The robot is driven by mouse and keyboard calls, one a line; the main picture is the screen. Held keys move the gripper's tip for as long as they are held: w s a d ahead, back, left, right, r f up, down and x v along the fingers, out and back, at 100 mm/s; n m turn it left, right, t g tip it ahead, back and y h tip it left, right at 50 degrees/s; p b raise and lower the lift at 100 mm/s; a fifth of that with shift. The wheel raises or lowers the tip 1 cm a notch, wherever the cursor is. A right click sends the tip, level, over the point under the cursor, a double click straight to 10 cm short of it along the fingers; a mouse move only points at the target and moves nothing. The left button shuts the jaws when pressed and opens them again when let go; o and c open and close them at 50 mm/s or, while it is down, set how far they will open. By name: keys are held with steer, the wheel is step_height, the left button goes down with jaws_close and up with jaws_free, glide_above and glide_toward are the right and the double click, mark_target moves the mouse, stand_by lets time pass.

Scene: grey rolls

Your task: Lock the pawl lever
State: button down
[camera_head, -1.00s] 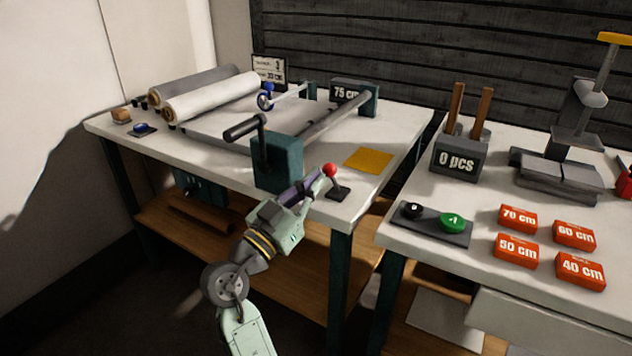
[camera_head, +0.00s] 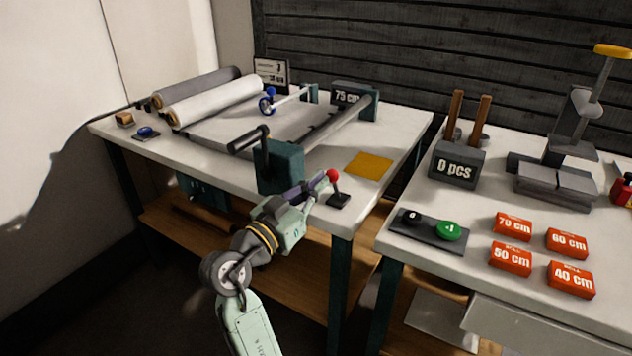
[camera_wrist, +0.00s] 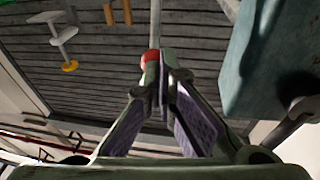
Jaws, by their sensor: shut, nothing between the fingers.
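The pawl lever, a short lever with a red ball knob (camera_head: 333,176), stands on a small dark base (camera_head: 339,200) at the front right corner of the left table. It leans slightly left in the head view. My gripper (camera_head: 323,182) is shut and empty, its fingertips at the left side of the knob. In the wrist view the red knob (camera_wrist: 150,57) shows right beside my shut fingertips (camera_wrist: 163,62), partly covered by a finger. They look close to touching, but I cannot tell if they touch. The lever's base is hidden in the wrist view.
A teal block with a crank (camera_head: 279,166) stands left of my gripper; it looms close in the wrist view (camera_wrist: 270,60). A yellow pad (camera_head: 369,165) lies behind the lever. A button panel (camera_head: 429,231) is on the right table, across a gap.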

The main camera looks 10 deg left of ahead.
steer(key=w+d+r+g+y+p, duration=0.1)
steer(key=w+d+r+g+p, duration=0.1)
steer(key=w, duration=0.6)
steer(key=shift+w+d+r+g+p, duration=0.15)
steer(key=shift+d+r+g+p, duration=0.3)
steer(key=shift+p, duration=0.25)
steer(key=shift+w+d+r, duration=0.1)
steer(key=shift+d, duration=0.15)
steer(key=shift+r, duration=0.1)
